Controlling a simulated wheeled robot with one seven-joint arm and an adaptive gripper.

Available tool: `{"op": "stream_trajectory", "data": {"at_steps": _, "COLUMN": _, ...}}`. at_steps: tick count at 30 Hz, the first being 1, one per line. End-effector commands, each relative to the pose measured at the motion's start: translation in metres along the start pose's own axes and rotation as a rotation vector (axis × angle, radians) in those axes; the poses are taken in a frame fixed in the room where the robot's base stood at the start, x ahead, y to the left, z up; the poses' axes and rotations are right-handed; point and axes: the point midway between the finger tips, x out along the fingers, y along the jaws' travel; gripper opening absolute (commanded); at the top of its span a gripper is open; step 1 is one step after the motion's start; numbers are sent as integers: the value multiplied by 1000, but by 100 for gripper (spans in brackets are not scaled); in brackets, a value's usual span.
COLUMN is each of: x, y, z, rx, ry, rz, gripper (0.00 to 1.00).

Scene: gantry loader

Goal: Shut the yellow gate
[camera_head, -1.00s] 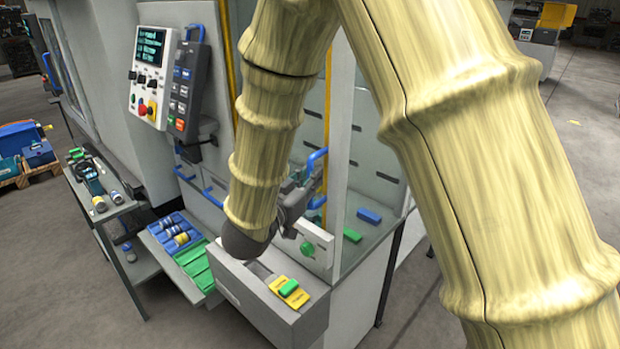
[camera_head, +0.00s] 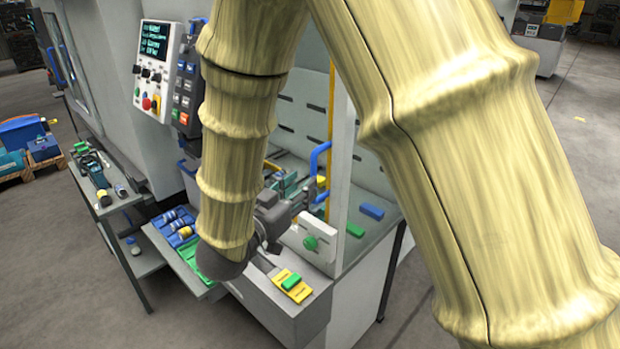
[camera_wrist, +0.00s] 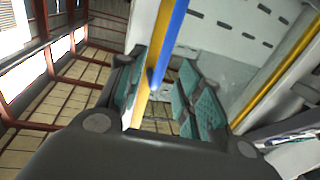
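The yellow gate shows in the head view as an upright yellow bar (camera_head: 331,115) at the loader's opening, with a blue handle (camera_head: 318,157) beside it. My gripper (camera_head: 297,186) is at the opening, just left of the handle, partly hidden by my arm. In the wrist view my gripper (camera_wrist: 165,92) is open, with teal pads on both sides. A yellow bar (camera_wrist: 158,45) with a blue strip (camera_wrist: 172,40) runs between the pads in the picture, nearer the left one. I cannot tell whether it touches a pad. Most of the gate is hidden.
A control panel (camera_head: 152,65) hangs to the left. A yellow plate with a green button (camera_head: 291,282) lies on the front ledge, below a white block with a green knob (camera_head: 311,242). A tray (camera_head: 152,236) juts out at left. Blue (camera_head: 371,211) and green blocks lie inside.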

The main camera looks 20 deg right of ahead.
Motion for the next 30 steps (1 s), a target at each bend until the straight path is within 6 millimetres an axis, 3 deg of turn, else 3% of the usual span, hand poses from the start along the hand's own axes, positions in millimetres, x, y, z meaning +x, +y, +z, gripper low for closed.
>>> {"op": "stream_trajectory", "data": {"at_steps": 6, "x": -34, "y": 0, "z": 0, "rx": -1, "ry": 0, "rz": -1, "gripper": 35}}
{"op": "stream_trajectory", "data": {"at_steps": 12, "x": -49, "y": 1, "z": 0, "rx": -1, "ry": 0, "rz": 0, "gripper": 35}}
{"op": "stream_trajectory", "data": {"at_steps": 25, "x": -49, "y": 1, "z": 4, "rx": -3, "ry": -7, "rz": -5, "gripper": 35}}
{"op": "stream_trajectory", "data": {"at_steps": 30, "x": -34, "y": -2, "z": 41, "rx": -31, "ry": -76, "rz": -65, "gripper": 35}}
